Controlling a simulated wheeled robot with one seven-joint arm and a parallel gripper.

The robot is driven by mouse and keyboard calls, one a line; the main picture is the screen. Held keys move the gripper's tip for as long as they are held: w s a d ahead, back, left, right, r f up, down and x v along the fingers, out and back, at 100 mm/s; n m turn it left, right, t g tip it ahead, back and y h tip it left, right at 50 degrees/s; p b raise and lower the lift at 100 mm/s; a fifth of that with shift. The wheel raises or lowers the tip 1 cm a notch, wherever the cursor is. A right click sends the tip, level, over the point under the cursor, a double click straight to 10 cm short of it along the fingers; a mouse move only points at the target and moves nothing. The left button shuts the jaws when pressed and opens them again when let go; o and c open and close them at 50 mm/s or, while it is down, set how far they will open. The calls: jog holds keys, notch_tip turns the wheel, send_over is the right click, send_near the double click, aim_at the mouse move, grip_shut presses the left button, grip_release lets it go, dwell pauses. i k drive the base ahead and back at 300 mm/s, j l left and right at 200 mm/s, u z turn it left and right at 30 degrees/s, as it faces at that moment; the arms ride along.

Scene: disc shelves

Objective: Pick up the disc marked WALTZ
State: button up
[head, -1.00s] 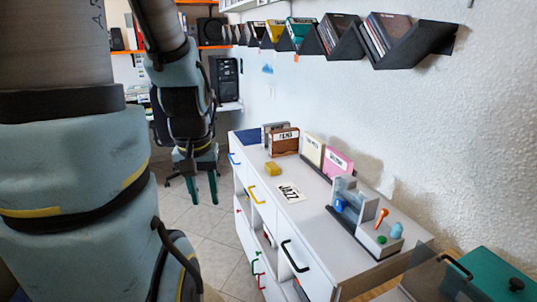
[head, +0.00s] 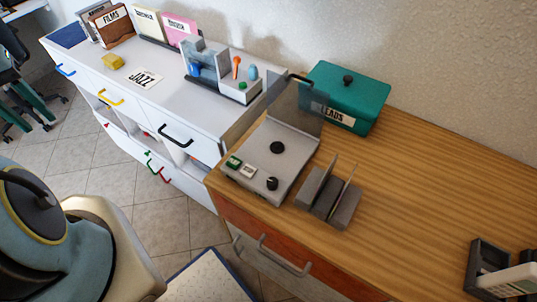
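I see no disc that I can read as WALTZ. A flat white card marked JAZZ (head: 146,78) lies on the white cabinet (head: 210,118). Upright holders on the cabinet include a brown one marked FILMS (head: 112,25), a cream one (head: 148,24) and a pink one (head: 181,28); the cream and pink labels are too small to read surely. A grey player (head: 272,155) with a raised clear lid stands on the wooden desk, and no disc shows on it. My gripper is out of view; only part of my arm shows at the lower left.
The desk's middle right is clear. Tiled floor lies at left.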

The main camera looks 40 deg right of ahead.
aim_at(324, 180)
jog(key=k, duration=0.55)
jog(key=k+z, duration=0.35)
jog(key=k+l+z, duration=0.1)
jog(key=z, duration=0.25)
jog(key=k+l+z, duration=0.15)
jog(key=z, duration=0.2)
jog(key=i+j+z, duration=0.15)
jog(key=j, duration=0.15)
jog(key=i+j+z, duration=0.15)
jog(key=j, duration=0.2)
jog(key=i+j+z, duration=0.15)
jog(key=j, duration=0.2)
jog(key=i+j+z, duration=0.2)
jog(key=j, duration=0.15)
jog(key=i+j, duration=0.1)
jog(key=j, duration=0.65)
